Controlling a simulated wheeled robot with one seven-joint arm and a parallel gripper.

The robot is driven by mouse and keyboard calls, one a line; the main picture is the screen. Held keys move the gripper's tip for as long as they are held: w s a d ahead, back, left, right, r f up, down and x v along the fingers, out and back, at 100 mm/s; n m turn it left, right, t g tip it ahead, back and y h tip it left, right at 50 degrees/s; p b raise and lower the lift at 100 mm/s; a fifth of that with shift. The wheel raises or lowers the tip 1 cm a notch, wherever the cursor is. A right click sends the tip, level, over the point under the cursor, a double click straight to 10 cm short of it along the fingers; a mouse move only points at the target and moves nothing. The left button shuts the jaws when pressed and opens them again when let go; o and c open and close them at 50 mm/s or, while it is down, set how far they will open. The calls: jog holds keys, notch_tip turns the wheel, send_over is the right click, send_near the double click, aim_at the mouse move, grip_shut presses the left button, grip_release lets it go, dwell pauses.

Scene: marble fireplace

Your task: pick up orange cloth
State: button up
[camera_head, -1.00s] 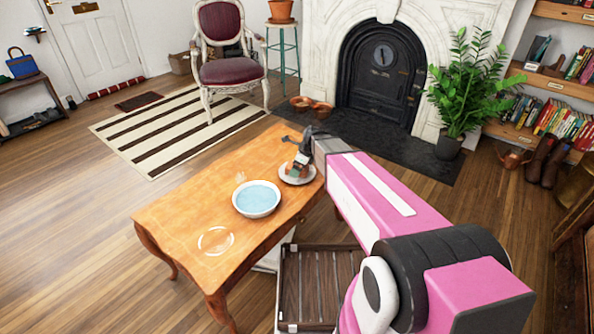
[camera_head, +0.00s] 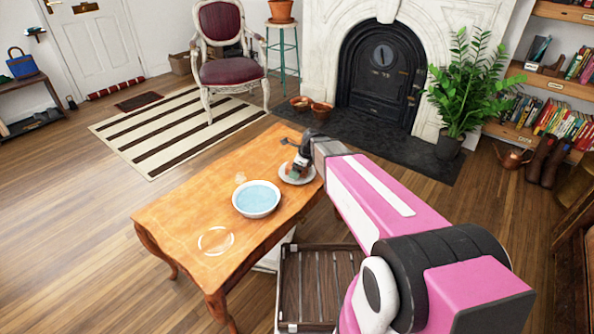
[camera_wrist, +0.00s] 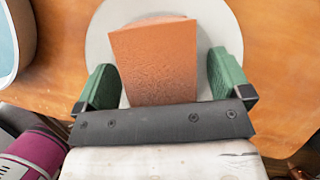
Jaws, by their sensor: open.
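The orange cloth (camera_wrist: 155,60) shows in the wrist view as a folded, textured rectangle on a white plate (camera_wrist: 228,25). My gripper (camera_wrist: 164,82) is open, with one green finger on each side of the cloth and gaps between them and it. In the head view my gripper (camera_head: 301,166) is over the plate (camera_head: 297,180) at the table's far right end. There my gripper and arm largely hide the cloth, and only a small orange patch shows.
A white bowl of blue liquid (camera_head: 256,198) stands left of the plate on the wooden table (camera_head: 185,215). A clear round item (camera_head: 215,240) lies near the table's left end. A slatted wooden crate (camera_head: 318,285) is on the floor in front.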

aim_at(291, 166)
jog(key=c, duration=1.1)
jog(key=shift+o, duration=0.2)
jog(key=shift+r, duration=0.1)
jog(key=shift+r, duration=0.6)
jog(key=r, duration=0.4)
jog(key=shift+s+a, duration=0.35)
jog(key=s+a+r, duration=0.5)
jog(key=a+r, duration=0.1)
jog(key=a, duration=0.3)
jog(key=shift+s, duration=0.25)
